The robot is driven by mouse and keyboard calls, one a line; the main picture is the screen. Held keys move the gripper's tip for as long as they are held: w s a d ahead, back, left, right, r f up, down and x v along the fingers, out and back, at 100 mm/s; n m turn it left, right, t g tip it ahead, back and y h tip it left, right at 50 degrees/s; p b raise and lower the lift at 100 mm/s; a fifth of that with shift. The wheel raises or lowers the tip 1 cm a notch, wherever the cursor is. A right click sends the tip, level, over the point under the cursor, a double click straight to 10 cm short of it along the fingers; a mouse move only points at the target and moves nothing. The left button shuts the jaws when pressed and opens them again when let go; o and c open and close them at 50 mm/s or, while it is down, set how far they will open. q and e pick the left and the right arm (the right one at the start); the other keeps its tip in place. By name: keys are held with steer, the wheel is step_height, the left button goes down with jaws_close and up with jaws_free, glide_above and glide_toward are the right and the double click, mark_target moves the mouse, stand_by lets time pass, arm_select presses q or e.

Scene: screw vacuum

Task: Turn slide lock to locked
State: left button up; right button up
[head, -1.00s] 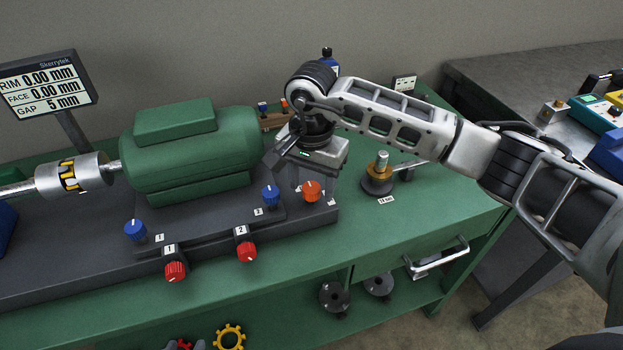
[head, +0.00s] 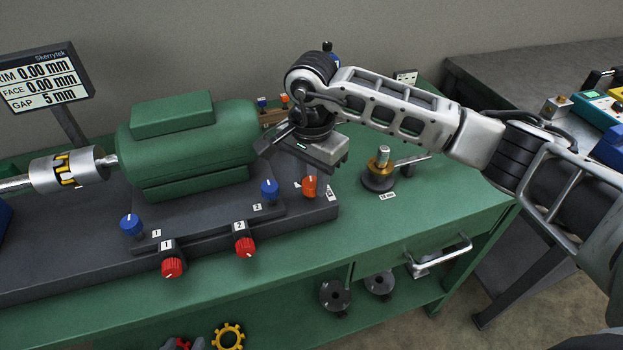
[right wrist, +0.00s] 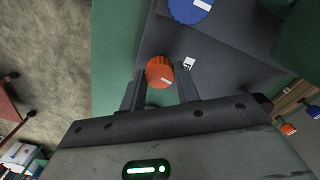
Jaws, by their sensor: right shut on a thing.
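The orange knob (head: 309,186), which I take to be the slide lock, stands at the right end of the dark machine base, beside the green motor. In the head view my right gripper (head: 308,178) partly covers the knob. The labels beside the knob are too small to read. My left gripper is not in view.
Blue knobs (head: 269,189) and red knobs (head: 245,247) stand close by on the base (head: 60,265). The green motor (head: 188,150) is left of my gripper. A post with a brass collar (head: 379,168) stands to the right. The green bench front (head: 350,235) is clear.

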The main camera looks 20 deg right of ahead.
steer(key=shift+f+m+b, duration=0.1)
steer(key=shift+m+b, duration=0.4)
steer(key=shift+m, duration=0.5)
steer(key=m+b, duration=0.1)
steer(key=m, duration=0.2)
steer(key=shift+m+b, duration=0.3)
steer(key=shift+b, duration=0.1)
steer(key=m+b, duration=0.1)
steer(key=m, duration=0.1)
steer(key=shift+m, duration=0.4)
steer(key=m+b, duration=0.1)
steer(key=m, duration=0.2)
steer(key=m+b, duration=0.1)
steer(key=m, duration=0.2)
arm_select(q)
steer(key=shift+w+d+f+n+t+h, duration=0.1)
steer(key=shift+d+f+n+t+h, duration=0.15)
steer(key=shift+f, duration=0.25)
steer(key=shift+w+d+f+n+t+h, duration=0.1)
steer(key=shift+d+f+n+h, duration=0.05)
steer(key=shift+d+f, duration=0.25)
arm_select(e)
steer(key=shift+r+m, duration=0.2)
steer(key=shift+m, duration=0.3)
arm_select(q)
steer(key=shift+f, duration=0.1)
arm_select(e)
steer(key=o, duration=1)
steer(key=shift+c, duration=0.2)
